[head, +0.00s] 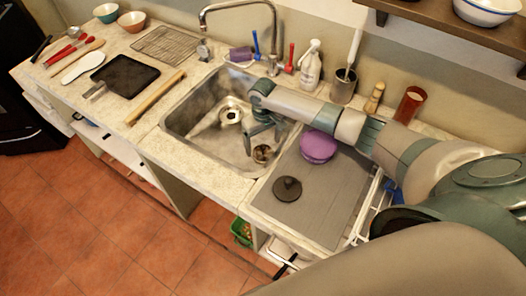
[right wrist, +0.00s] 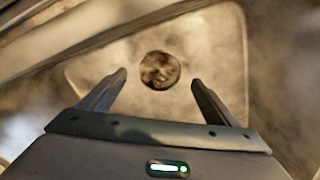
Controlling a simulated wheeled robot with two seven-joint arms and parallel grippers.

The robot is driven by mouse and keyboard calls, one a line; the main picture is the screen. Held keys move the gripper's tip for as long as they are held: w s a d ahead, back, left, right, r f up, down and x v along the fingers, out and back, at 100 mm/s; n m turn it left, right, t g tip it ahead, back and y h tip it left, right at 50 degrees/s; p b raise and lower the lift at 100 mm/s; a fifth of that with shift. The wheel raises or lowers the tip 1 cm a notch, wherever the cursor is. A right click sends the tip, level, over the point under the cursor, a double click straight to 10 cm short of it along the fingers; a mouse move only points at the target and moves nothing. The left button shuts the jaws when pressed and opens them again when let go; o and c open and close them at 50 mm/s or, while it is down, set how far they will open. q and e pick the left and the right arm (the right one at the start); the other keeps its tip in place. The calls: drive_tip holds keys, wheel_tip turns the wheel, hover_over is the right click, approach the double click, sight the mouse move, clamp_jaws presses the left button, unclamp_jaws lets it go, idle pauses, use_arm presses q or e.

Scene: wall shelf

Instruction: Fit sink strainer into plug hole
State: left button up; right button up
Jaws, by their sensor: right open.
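A small round brownish metal piece, which looks like the sink strainer (head: 262,154), sits in the right part of the steel sink. A round dark-centred fitting with a shiny rim, which looks like the plug hole (head: 231,115), is farther left in the basin. My right gripper (head: 263,146) points down into the sink, fingers apart, above the strainer. In the right wrist view the round piece (right wrist: 160,70) shows ahead of the open fingers (right wrist: 159,82), roughly centred between them and not gripped. My left gripper is out of view.
The tap (head: 240,8) arches over the back of the sink. A dark knobbed disc (head: 288,188) and a purple round item (head: 318,146) lie on the grey drainboard (head: 322,205). A spray bottle (head: 311,68) and a utensil pot (head: 343,86) stand behind.

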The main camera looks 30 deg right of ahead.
sight(263, 145)
drive_tip(key=shift+w+f+p, duration=0.1)
drive_tip(key=shift+f+p, duration=0.2)
drive_tip(key=shift+f, duration=1.2)
drive_tip(key=c, duration=1.2)
drive_tip(key=shift+r, duration=0.1)
wheel_tip(263, 145, up, 9)
drive_tip(key=shift+f+b, duration=0.2)
drive_tip(key=shift+b, duration=0.95)
drive_tip(key=shift+r, duration=0.65)
